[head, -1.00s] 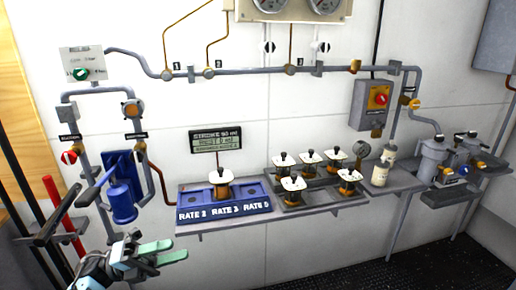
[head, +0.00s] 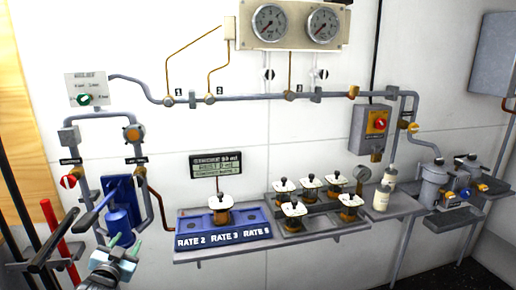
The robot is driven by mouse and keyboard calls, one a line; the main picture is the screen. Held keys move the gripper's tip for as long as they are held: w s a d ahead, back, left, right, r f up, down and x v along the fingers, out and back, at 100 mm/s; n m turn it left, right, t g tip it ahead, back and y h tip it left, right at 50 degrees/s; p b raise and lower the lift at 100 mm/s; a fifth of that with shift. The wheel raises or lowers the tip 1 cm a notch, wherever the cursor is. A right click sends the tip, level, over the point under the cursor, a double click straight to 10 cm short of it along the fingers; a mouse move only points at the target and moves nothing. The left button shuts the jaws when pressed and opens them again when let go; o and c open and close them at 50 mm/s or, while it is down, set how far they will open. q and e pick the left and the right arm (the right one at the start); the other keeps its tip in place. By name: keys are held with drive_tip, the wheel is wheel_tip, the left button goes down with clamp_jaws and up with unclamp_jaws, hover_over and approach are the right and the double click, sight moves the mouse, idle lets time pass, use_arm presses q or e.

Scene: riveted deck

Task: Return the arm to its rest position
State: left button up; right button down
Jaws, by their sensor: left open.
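My left gripper (head: 124,245) is at the lower left of the head view, in front of the foot of the blue hand pump (head: 120,219). Its green fingers point up and away and look short from this angle. They are apart, and I see nothing between them. I cannot tell whether the gripper touches the pump. My right gripper is not in view.
A shelf (head: 292,241) holds a blue rate block (head: 251,234) with one white-topped part and a grey tray with several more. Red and black bars (head: 60,240) stand at left. Two gauges (head: 270,26) hang above the pipe. The floor below the shelf looks clear.

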use_arm(q)
drive_tip(key=s+d+f+n+g+h, duration=0.1)
drive_tip(key=s+d+f+g, duration=0.3)
drive_tip(key=s+f, duration=0.6)
drive_tip(key=s+d+f+g+h, duration=0.1)
drive_tip(key=s+d+f, duration=0.4)
drive_tip(key=s+f, duration=0.5)
drive_tip(key=s+d+f+g, duration=0.1)
drive_tip(key=s+d+f, duration=0.1)
drive_tip(key=s, duration=0.6)
drive_tip(key=s+d+f+n+g, duration=0.1)
drive_tip(key=s+d, duration=0.2)
drive_tip(key=s, duration=0.6)
drive_tip(key=s+d+f+g+h, duration=0.1)
drive_tip(key=s+d+f, duration=0.1)
drive_tip(key=s, duration=0.6)
drive_tip(key=shift+s+d+f+g, duration=0.25)
drive_tip(key=shift+d+f+g, duration=0.1)
drive_tip(key=shift+d, duration=0.45)
